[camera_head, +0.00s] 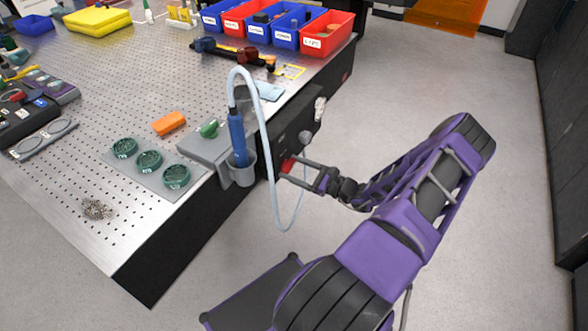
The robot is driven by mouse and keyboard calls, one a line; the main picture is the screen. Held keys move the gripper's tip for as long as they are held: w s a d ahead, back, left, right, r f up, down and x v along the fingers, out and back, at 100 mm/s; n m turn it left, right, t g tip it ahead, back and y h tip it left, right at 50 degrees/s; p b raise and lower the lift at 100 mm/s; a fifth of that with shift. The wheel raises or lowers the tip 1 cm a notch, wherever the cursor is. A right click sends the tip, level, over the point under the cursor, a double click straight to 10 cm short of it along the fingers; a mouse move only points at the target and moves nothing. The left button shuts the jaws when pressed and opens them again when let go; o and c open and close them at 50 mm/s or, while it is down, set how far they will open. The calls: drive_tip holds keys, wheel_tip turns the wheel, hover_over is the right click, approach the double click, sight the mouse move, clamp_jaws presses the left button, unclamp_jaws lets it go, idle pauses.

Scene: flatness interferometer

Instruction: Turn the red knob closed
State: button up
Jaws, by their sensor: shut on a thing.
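The red knob (288,165) is on the dark front side of the optical table, just right of the grey holder with the blue-handled tool. My gripper (291,168) reaches in from the right and is shut on the red knob. The fingers hide part of the knob, and its turn angle is too small to tell.
The blue tool (237,136) stands in a grey cup (242,170) at the table edge. Its pale hose (271,150) loops down close to my gripper's left side. Green round parts (149,160) and an orange block (169,123) lie on the perforated tabletop (150,90). Floor at right is clear.

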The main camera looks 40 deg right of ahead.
drive_tip(key=shift+n+b, duration=1.9)
drive_tip(key=shift+n, duration=6.2)
drive_tip(key=o, duration=1.3)
drive_tip(key=v, duration=1.7)
drive_tip(key=shift+s, duration=0.2)
drive_tip(key=shift+d, duration=0.15)
